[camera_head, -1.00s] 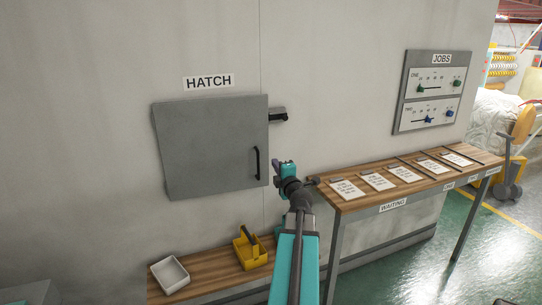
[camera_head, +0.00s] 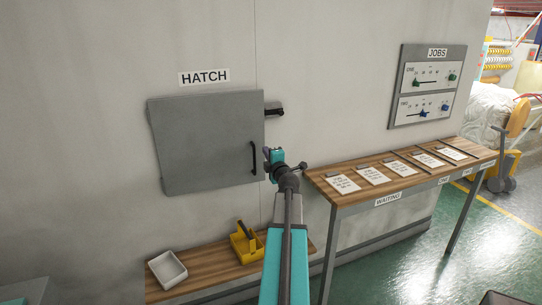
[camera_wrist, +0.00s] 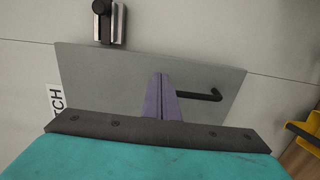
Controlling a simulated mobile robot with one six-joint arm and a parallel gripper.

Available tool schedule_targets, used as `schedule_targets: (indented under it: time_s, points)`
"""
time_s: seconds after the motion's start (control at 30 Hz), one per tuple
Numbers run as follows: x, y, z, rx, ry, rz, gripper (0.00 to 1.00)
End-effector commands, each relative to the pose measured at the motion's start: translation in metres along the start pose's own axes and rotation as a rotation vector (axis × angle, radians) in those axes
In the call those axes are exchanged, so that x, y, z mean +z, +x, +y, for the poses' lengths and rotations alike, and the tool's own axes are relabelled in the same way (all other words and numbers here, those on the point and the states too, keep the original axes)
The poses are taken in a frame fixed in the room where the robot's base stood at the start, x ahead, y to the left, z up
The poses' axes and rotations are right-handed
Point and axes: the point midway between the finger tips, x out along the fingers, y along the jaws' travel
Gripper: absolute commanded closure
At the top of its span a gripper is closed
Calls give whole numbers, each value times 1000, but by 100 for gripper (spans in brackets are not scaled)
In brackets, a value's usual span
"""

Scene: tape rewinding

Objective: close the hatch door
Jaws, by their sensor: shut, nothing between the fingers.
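The hatch door (camera_head: 205,140) is a grey panel on the wall under the HATCH sign (camera_head: 204,76). It looks closed or nearly so; I cannot tell whether a gap remains. Its black bar handle (camera_head: 254,158) is near the right edge, and also shows in the wrist view (camera_wrist: 205,95). A dark latch (camera_head: 274,110) is on the wall just right of the door's upper right edge; it shows at the top of the wrist view (camera_wrist: 108,22). My gripper (camera_head: 268,155) is shut and empty, just right of the handle. In the wrist view its fingers (camera_wrist: 162,97) overlap the door; contact is unclear.
Below the door is a wooden shelf (camera_head: 205,268) with a white tray (camera_head: 167,270) and a yellow caddy (camera_head: 244,248). Right of my arm stands a wooden table (camera_head: 325,187) with several sheets. A JOBS panel (camera_head: 427,87) hangs above it. Green floor lies at the right.

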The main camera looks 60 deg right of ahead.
Motion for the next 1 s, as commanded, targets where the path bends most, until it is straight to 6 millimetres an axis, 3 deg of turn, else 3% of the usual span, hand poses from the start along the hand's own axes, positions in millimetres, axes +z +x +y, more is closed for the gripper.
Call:
schedule_targets:
  time_s: [0.6, 1.0]
  points:
    - [1, 55, 0, -1, 0, 0, 100]
    - [1, 68, 0, 0, 0, -1, 100]
